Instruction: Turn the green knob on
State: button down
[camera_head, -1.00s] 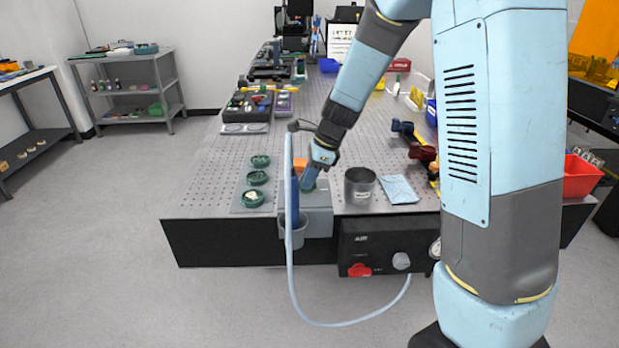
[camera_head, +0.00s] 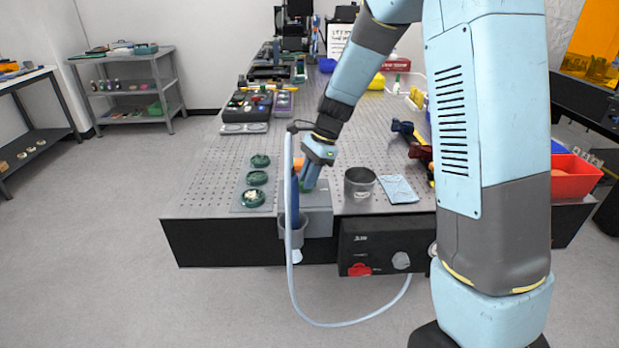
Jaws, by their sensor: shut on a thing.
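My gripper (camera_head: 308,182) points down over a grey block-shaped unit (camera_head: 319,200) at the front edge of the perforated table. It is shut on a small green thing at the unit's top, which fits the green knob (camera_head: 307,185). My fingers hide much of the knob, so its angle cannot be read.
A blue-handled tool with a pale hose (camera_head: 290,265) hangs close left of my gripper in a grey holder. A metal cup (camera_head: 360,185) and a pale blue cloth (camera_head: 398,189) lie to the right. Green round dishes (camera_head: 253,198) stand left. A black box (camera_head: 375,247) with a red switch is below.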

jog(key=n+g, duration=0.1)
jog(key=n, duration=0.2)
jog(key=n+h, duration=0.1)
jog(key=n, duration=0.2)
jog(key=shift+w+a+n+g+h, duration=0.2)
jog(key=shift+n+g+h, duration=0.1)
jog(key=shift+g, duration=0.1)
jog(key=n+h, duration=0.1)
jog(key=n, duration=0.2)
jog(key=n+h, duration=0.1)
jog(key=n, duration=0.2)
jog(key=shift+a+g, duration=0.1)
jog(key=shift+g, duration=0.3)
jog(key=shift+n+h, duration=0.3)
jog(key=c, duration=1.1)
grip_release()
jog(key=v, duration=1.3)
jog(key=shift+w+r, duration=0.25)
jog(key=shift+r, duration=0.05)
